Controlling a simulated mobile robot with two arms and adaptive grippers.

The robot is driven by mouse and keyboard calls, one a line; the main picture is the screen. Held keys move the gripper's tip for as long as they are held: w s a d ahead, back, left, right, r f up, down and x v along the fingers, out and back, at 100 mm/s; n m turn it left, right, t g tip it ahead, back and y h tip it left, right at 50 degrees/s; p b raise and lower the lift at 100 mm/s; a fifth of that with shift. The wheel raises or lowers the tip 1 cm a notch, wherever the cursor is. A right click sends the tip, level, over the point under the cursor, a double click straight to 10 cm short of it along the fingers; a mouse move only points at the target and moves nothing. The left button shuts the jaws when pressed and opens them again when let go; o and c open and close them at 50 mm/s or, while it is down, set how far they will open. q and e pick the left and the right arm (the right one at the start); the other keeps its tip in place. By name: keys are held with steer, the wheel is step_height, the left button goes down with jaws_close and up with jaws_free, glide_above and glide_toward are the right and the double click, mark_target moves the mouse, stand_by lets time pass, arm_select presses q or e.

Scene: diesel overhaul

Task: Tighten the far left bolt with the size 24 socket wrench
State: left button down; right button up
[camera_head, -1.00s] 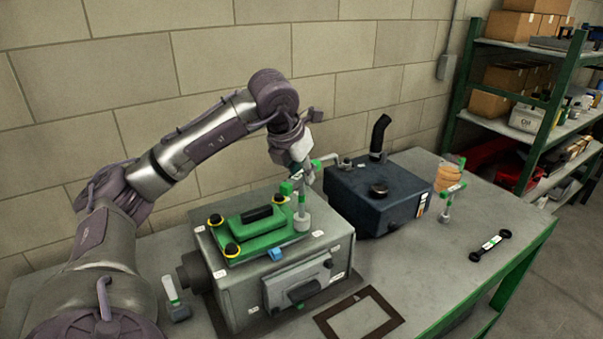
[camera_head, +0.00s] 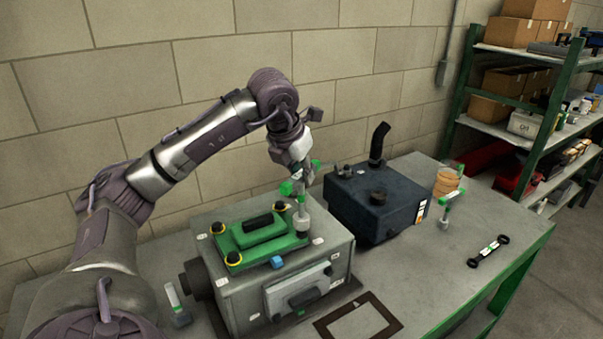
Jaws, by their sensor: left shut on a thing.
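My left gripper (camera_head: 303,170) is shut on a socket wrench (camera_head: 301,205) with green markings, above the engine block. The wrench's grey socket points down at the right front corner of the green cover (camera_head: 238,246), hiding whatever bolt is there. I cannot tell whether it is seated. Three dark bolts with yellow rings show on the cover: a back left one (camera_head: 218,228), a front left one (camera_head: 233,258) and a back right one (camera_head: 280,207). The cover lies on the grey engine block (camera_head: 245,295). My right gripper is not in view.
A dark blue tank (camera_head: 370,205) with a black pipe stands right of the block. Another socket wrench (camera_head: 445,212) stands upright beyond it, near an orange-brown stack (camera_head: 447,181). A double-ended wrench (camera_head: 488,250) and a brown frame (camera_head: 378,323) lie on the table (camera_head: 430,275).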

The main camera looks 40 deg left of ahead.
arm_select(q)
steer(key=shift+r, duration=0.5)
step_height(320, 180, up, 6)
steer(key=p, duration=0.5)
steer(key=shift+r+p, duration=0.1)
steer(key=shift+p, duration=0.25)
steer(key=shift+s+d+f+b, duration=0.15)
steer(key=shift+f+b, duration=0.05)
steer(key=shift+b, duration=0.1)
steer(key=s+d+b, duration=0.1)
steer(key=s+d, duration=0.3)
steer(key=s, duration=0.1)
steer(key=shift+d+b, duration=0.15)
steer(key=shift+b, duration=0.2)
